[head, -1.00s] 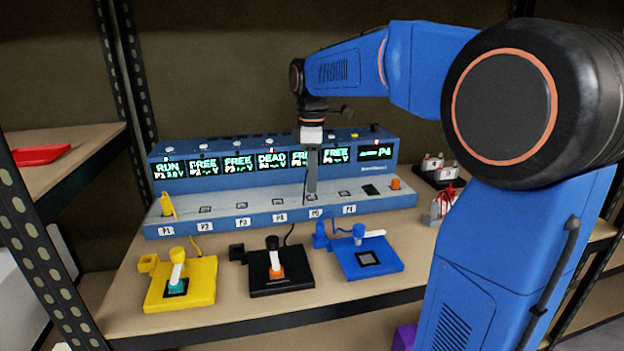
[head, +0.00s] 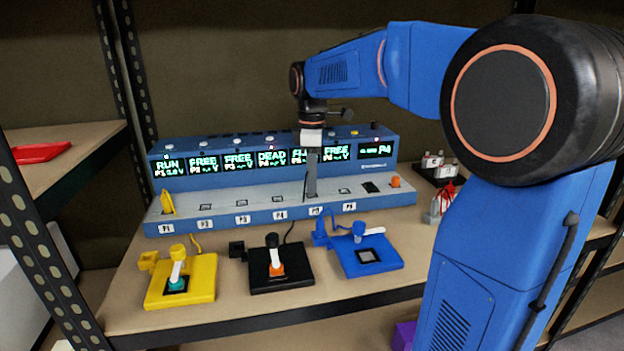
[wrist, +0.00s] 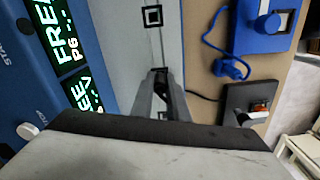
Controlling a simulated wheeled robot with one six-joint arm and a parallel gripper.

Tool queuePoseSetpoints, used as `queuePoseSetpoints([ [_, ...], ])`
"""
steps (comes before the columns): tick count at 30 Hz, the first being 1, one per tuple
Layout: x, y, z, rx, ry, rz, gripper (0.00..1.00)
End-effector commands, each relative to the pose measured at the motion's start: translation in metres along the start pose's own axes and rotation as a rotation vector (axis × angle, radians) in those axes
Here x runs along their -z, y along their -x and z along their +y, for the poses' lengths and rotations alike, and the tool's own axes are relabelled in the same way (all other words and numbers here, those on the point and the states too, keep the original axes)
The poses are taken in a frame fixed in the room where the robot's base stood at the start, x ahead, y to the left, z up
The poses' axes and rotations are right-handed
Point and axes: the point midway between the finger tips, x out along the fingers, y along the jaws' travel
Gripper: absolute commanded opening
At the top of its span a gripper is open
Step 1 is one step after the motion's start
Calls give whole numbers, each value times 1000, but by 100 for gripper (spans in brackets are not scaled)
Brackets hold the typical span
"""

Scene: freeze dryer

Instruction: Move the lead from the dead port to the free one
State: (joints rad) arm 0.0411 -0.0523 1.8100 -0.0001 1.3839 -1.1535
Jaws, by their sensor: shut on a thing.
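My gripper (head: 311,193) points straight down at the P5 position of the blue and grey port unit (head: 225,213). In the wrist view, its fingers (wrist: 160,90) are shut on a small dark plug (wrist: 158,75), mostly hidden between them. A black lead (wrist: 203,96) runs from there toward the black stand (head: 281,283). I cannot tell how deep the plug sits. The P4 socket (head: 279,199) looks empty, and its screen (head: 271,158) reads DEAD. The P5 screen (head: 299,156) is partly hidden by my gripper. The P6 screen (head: 336,154) reads FREE.
A yellow plug (head: 167,203) stands at P1, whose screen reads RUN. Yellow (head: 196,290) and blue (head: 375,262) stands flank the black one. A blue plug (head: 320,232) is beside the blue stand. A dark tray with bottles (head: 437,168) stands right of the unit.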

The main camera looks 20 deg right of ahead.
Motion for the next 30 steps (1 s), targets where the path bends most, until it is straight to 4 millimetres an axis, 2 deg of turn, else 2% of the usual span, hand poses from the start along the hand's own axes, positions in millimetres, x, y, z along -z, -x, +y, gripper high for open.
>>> queuePoseSetpoints([
  [25,0,-11,0,1,0,0,0],
  [26,0,-11,0,1,0,0,19],
  [27,0,-11,0,0,0,0,28],
  [28,0,-11,0,0,0,0,36],
  [30,0,-11,0,0,0,0,36],
])
